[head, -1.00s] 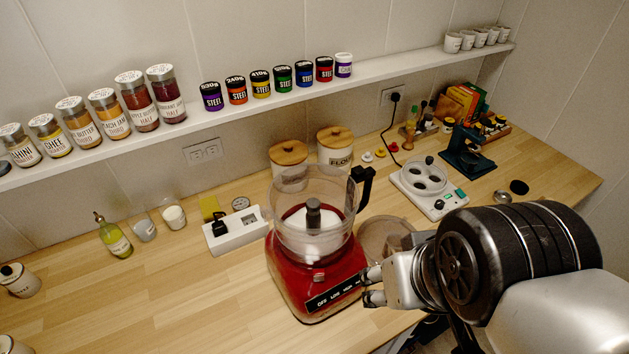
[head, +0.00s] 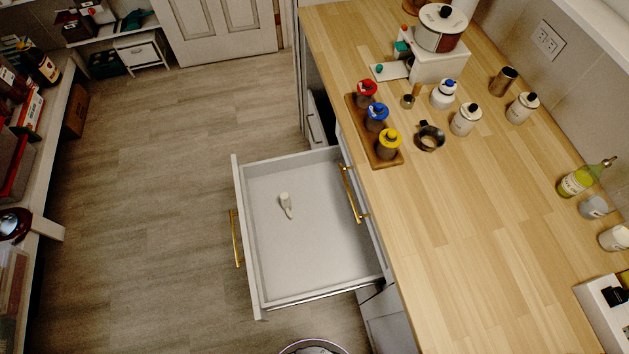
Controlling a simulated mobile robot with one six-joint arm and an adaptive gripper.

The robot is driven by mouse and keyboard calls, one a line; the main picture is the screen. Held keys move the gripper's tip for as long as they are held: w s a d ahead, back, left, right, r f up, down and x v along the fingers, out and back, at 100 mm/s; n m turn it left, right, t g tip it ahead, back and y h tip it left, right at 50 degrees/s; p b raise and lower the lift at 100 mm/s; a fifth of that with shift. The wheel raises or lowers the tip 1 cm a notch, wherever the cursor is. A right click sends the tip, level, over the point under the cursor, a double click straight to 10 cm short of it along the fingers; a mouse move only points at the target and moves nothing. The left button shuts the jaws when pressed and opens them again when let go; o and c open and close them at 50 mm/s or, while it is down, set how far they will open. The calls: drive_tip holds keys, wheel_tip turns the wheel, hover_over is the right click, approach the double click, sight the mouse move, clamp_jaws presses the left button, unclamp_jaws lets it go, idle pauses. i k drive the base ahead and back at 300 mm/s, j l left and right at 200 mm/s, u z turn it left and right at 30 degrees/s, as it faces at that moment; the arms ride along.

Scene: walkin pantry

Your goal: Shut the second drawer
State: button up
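A white drawer (head: 243,238) stands pulled out from the counter cabinet, over the floor. Its gold handle (head: 236,238) is on the outer front at left. A small pale object (head: 286,205) lies inside on the drawer bottom. Another gold handle (head: 353,193) shows on a cabinet front above the open drawer, just under the counter edge; that front looks closed. The drawer's order in the stack cannot be fully seen, because the counter hides the lower fronts. My gripper is not in the current head view.
The wooden counter (head: 450,230) runs along the right with jars, bottles and a pot. A wooden tray (head: 388,162) of colour-topped containers sits at its edge. Shelves (head: 45,190) line the left. The wood floor (head: 150,200) between is clear.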

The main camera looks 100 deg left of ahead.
sight(324, 252)
drive_tip(key=k+u, duration=0.75)
drive_tip(key=u, duration=2.3)
drive_tip(key=i+l+u, duration=0.1)
drive_tip(key=u, duration=0.25)
drive_tip(key=l+u, duration=0.35)
drive_tip(key=i+j, duration=0.05)
drive_tip(key=j, duration=0.05)
